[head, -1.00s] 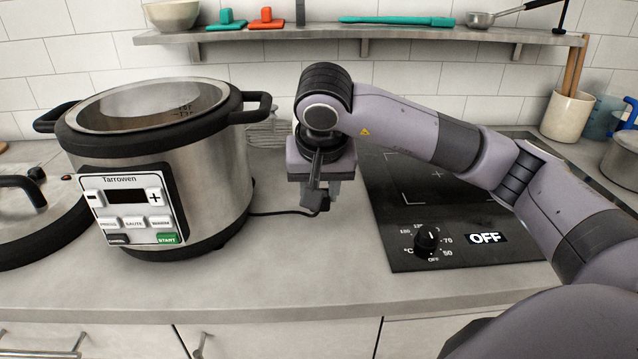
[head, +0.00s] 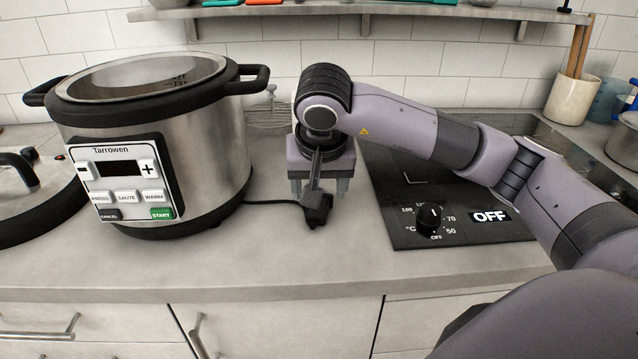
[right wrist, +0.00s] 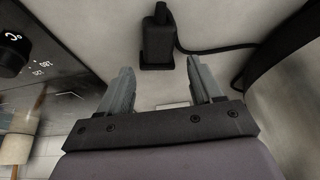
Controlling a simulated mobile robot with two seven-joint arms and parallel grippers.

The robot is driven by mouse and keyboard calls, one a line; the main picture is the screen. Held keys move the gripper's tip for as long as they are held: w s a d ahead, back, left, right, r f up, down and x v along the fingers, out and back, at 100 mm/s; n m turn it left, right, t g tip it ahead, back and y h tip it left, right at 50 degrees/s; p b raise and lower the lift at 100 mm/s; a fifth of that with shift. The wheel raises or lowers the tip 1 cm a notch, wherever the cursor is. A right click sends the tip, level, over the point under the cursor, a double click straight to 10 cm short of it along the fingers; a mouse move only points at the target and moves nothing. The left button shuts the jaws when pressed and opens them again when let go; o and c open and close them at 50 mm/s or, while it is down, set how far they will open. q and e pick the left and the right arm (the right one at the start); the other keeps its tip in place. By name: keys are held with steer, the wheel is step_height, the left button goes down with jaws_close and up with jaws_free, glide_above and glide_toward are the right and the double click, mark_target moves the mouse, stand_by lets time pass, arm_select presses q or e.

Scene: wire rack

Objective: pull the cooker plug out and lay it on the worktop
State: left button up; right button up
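The black cooker plug (head: 316,214) lies on the worktop (head: 280,265) between the cooker and the hob. Its black cord (head: 270,202) runs left to the steel cooker (head: 205,140). My right gripper (head: 319,193) is over the worktop by the plug, with its two fingers spread apart and nothing between them. In the right wrist view, the plug (right wrist: 157,42) is just beyond the open fingertips (right wrist: 160,72), apart from them, with the cord curving off to the right. The socket is not identifiable. My left gripper is not in view.
The black hob (head: 408,238) with its knob and OFF display is close on the right. A lid (head: 40,215) lies at far left. A shelf (head: 390,17) crosses the wall behind. A utensil pot (head: 570,100) stands at back right. The front worktop is clear.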

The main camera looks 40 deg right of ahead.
steer(key=v, duration=0.7)
steer(key=shift+r, duration=0.1)
steer(key=shift+s, duration=0.1)
